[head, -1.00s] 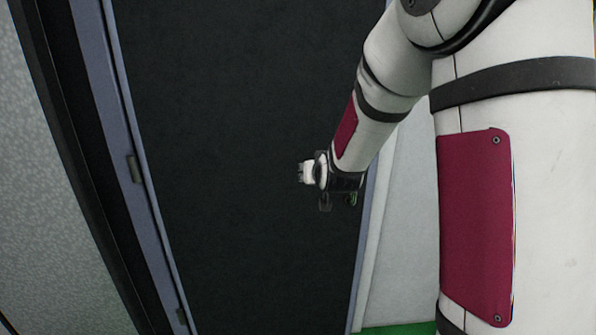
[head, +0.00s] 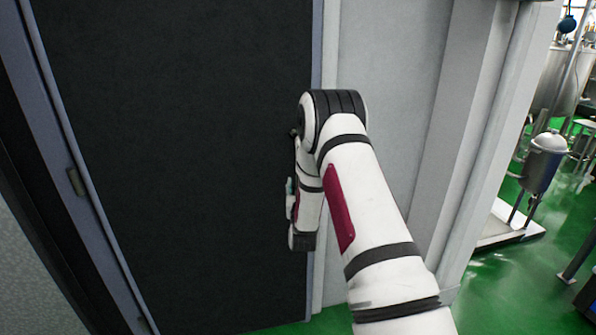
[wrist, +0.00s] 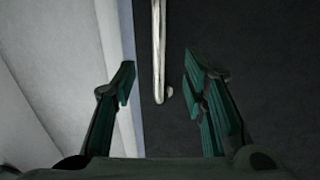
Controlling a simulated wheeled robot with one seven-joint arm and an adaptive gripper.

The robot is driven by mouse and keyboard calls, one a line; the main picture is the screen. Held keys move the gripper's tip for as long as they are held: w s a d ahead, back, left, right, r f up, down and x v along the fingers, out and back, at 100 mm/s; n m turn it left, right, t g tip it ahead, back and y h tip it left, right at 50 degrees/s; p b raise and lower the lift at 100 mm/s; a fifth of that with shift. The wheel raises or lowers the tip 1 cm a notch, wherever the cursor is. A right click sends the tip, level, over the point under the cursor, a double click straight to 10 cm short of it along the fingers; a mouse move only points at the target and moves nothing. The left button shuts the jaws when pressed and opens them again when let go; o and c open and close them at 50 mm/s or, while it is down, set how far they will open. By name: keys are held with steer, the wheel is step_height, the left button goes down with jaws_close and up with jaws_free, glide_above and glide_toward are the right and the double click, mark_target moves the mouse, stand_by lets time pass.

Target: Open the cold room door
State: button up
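The cold room door (head: 180,150) is a large dark panel that fills the left and middle of the head view. It looks shut in its blue-grey frame (head: 52,120). In the wrist view, a pale vertical bar handle (wrist: 159,60) stands on the dark door (wrist: 260,70), close to the frame edge. My gripper (wrist: 160,80) is open, one finger on each side of the handle's line. The handle's lower end shows between the fingers; whether they reach around it I cannot tell. In the head view my arm hides the handle and most of the gripper.
A hinge (head: 76,181) shows on the door's left edge. A light grey wall (head: 385,120) stands to the right of the door. Beyond it are a steel vessel (head: 541,160) and open green floor (head: 520,285).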

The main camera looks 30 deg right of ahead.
steer(key=x, duration=1.1)
steer(key=shift+w+d, duration=0.2)
steer(key=shift+w, duration=0.15)
jaws_close()
